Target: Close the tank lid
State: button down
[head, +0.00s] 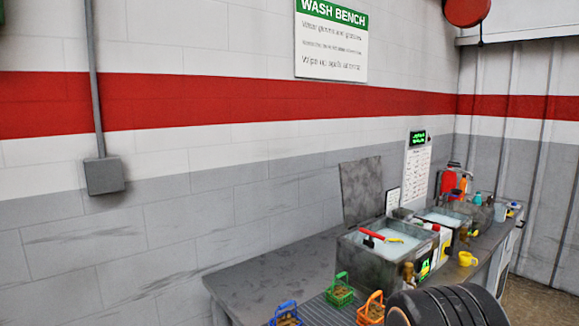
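The tank lid (361,190) is a dark grey flat panel. It stands open, roughly upright, at the back edge of a grey metal tank (366,262) on the bench. The tank is open at the top and pale liquid or foam shows inside. A red-handled tool with a yellowish end (381,237) lies at the tank's opening; I cannot tell whether it rests on the rim or in the liquid. My gripper is not in view. A dark ribbed part, apparently of my arm, fills the bottom right and hides part of the bench front.
Green (340,291), blue (284,314) and orange (371,308) baskets stand in front of the tank. A second basin (444,219), a yellow mug (467,259) and several bottles are farther right. The bench's left part (262,277) is clear.

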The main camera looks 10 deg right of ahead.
aim_at(361, 185)
jog(key=i+j, duration=0.1)
jog(key=j, duration=0.7)
jog(key=i+j, duration=0.15)
jog(key=j, duration=0.2)
jog(key=i+j+z, duration=0.1)
jog(key=j, duration=0.3)
jog(key=i+j, duration=0.65)
jog(key=i+l+z, duration=0.05)
